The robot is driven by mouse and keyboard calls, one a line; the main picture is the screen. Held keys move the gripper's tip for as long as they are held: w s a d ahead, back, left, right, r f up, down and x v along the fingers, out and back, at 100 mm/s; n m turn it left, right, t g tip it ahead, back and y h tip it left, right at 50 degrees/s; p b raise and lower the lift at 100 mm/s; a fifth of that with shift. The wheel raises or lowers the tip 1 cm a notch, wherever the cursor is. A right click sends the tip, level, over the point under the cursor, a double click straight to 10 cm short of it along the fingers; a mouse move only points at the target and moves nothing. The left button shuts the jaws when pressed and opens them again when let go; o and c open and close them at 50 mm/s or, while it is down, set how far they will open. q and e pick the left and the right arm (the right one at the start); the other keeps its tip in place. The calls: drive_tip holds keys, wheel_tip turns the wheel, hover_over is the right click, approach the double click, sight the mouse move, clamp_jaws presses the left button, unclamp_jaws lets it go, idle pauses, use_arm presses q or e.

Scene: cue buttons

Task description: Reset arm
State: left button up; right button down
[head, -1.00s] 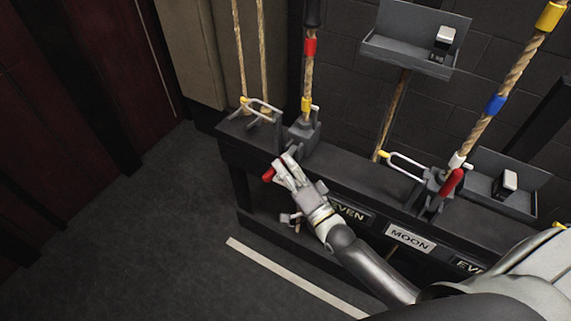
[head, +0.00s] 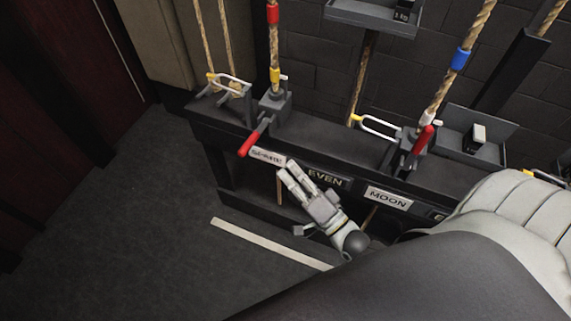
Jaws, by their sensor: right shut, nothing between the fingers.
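My right gripper (head: 290,172) is shut and empty. It is in front of the black rail's front face, near a label plate (head: 267,156). A second red lever (head: 423,139) stands raised at the right rope lock. My right arm fills the lower right. My left gripper does not show in the head view.
The black rail (head: 335,148) carries rope locks and label plates reading EVEN (head: 328,178) and MOON (head: 388,197). A grey tray (head: 458,152) holds a small block. Dark floor (head: 120,230) at left is clear.

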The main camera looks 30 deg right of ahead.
idle(0.4)
drive_tip(key=s+d+f+n+g+h+p, duration=0.1)
drive_tip(key=s+f+n+g, duration=0.3)
drive_tip(key=f, duration=1)
drive_tip(key=s+d+f+n+g+h+p, duration=0.15)
drive_tip(key=s+f+g, duration=0.3)
drive_tip(key=f, duration=0.95)
drive_tip(key=s+f+n+g, duration=0.2)
drive_tip(key=s+f, duration=0.3)
drive_tip(key=s, duration=0.3)
drive_tip(key=s+f+n+g+h+p, duration=0.1)
drive_tip(key=s+f+n+g, duration=0.1)
drive_tip(key=s+f+g, duration=0.3)
drive_tip(key=s+a+f+n+g+h, duration=0.1)
drive_tip(key=s+f+n+g, duration=0.2)
drive_tip(key=s, duration=0.9)
wheel_tip(320, 180, down, 3)
drive_tip(key=shift+r+g, duration=0.2)
drive_tip(key=shift+g, duration=0.15)
drive_tip(key=shift+w, duration=0.1)
